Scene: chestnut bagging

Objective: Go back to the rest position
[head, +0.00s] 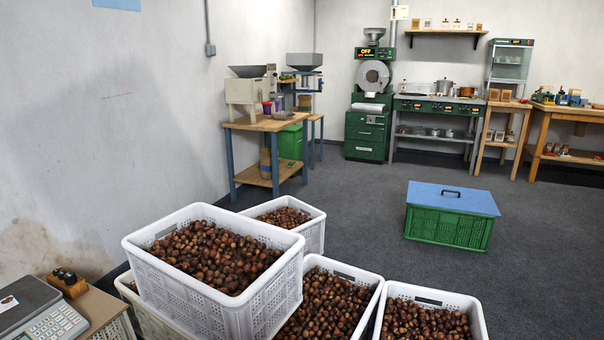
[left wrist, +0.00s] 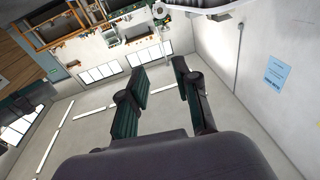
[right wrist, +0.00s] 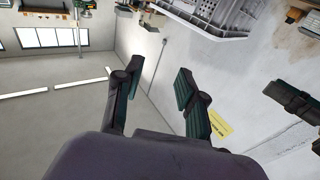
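My left gripper (left wrist: 160,85) shows in the left wrist view with its two dark fingers apart and nothing between them. My right gripper (right wrist: 154,82) shows in the right wrist view, also with its fingers apart and empty. Neither gripper nor arm shows in the head view. Both wrist views are tilted and take in walls, ceiling and room furniture, with no object close to the fingertips.
White crates of chestnuts (head: 190,296) stand close in front, one raised above the others. A scale (head: 45,310) sits on a table at lower left. A green crate with a blue lid (head: 440,230) stands on the floor. Grey floor (head: 350,205) is free beyond the crates.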

